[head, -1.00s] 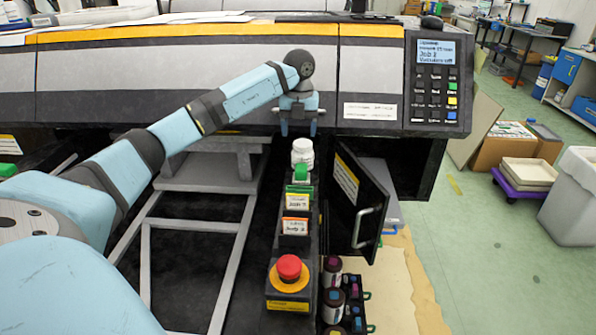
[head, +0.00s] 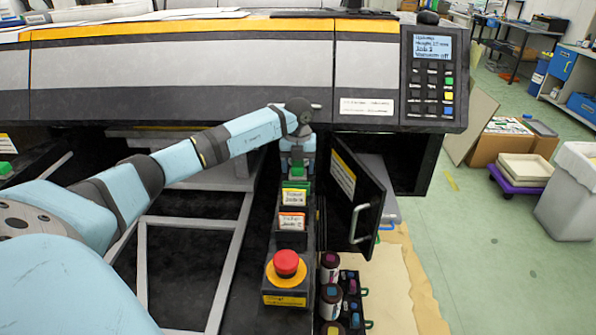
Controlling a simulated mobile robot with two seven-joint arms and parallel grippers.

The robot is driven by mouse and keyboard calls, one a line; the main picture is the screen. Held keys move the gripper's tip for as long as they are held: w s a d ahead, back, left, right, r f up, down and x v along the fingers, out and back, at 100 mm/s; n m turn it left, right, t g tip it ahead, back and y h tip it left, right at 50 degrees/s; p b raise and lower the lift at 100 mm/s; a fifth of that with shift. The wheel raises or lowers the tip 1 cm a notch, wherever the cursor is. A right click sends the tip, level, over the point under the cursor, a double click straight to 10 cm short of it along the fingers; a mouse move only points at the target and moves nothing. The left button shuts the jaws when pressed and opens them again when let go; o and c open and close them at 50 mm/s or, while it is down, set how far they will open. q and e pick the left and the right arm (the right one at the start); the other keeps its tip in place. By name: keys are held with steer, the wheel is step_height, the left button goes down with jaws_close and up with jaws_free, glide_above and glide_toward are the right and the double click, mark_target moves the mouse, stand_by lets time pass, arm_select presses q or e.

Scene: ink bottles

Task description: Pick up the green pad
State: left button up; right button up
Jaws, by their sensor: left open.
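A small green block (head: 297,171), which looks like the green pad, is in the narrow black rack in front of the printer. Only a bit of it shows between the fingers of my left gripper (head: 297,174). My left gripper points down over it with its fingers apart, one on each side. I cannot tell whether the fingers touch it. My right gripper is not in view.
Label cards (head: 292,221) stand in the rack in front of the gripper, with a red stop button (head: 286,263) nearer. An open black door (head: 352,200) is close on the right. Ink bottles (head: 330,300) stand below. The printer (head: 180,70) rises behind.

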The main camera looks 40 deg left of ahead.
mark_target(298, 163)
arm_select(q)
steer(key=shift+f, duration=0.2)
steer(key=c, duration=1)
steer(key=shift+r, duration=0.15)
step_height(298, 163, up, 20)
steer(key=shift+f+p, duration=0.1)
steer(key=shift+p, duration=0.45)
steer(key=shift+o, duration=0.4)
